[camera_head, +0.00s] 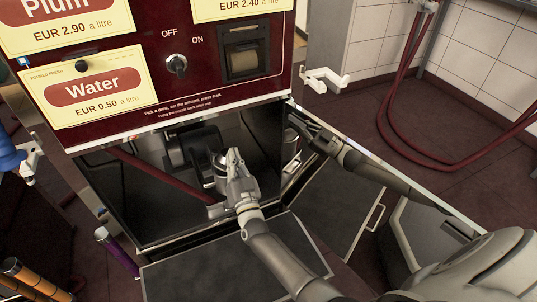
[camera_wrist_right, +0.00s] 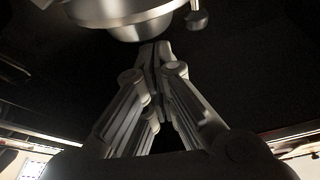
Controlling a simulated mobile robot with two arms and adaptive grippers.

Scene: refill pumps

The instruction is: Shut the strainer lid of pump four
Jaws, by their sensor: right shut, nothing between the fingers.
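My right gripper (camera_head: 234,153) reaches into the open cabinet under the red drinks dispenser. Its fingers are together and empty; the closed fingertips also show in the wrist view (camera_wrist_right: 154,52). A steel strainer part (camera_head: 218,166) stands just left of and behind the fingers, partly hidden by them. In the wrist view a round steel part with a wide rim (camera_wrist_right: 128,20) hangs at the top edge, cut off, just beyond the fingertips. My left gripper is out of view.
A dark pump body (camera_head: 193,146) and a red hose (camera_head: 160,176) lie inside the dim cabinet. An open door with a handle (camera_head: 375,217) stands at the right, a dark panel (camera_head: 230,265) below. Red hoses (camera_head: 400,110) hang at the far right.

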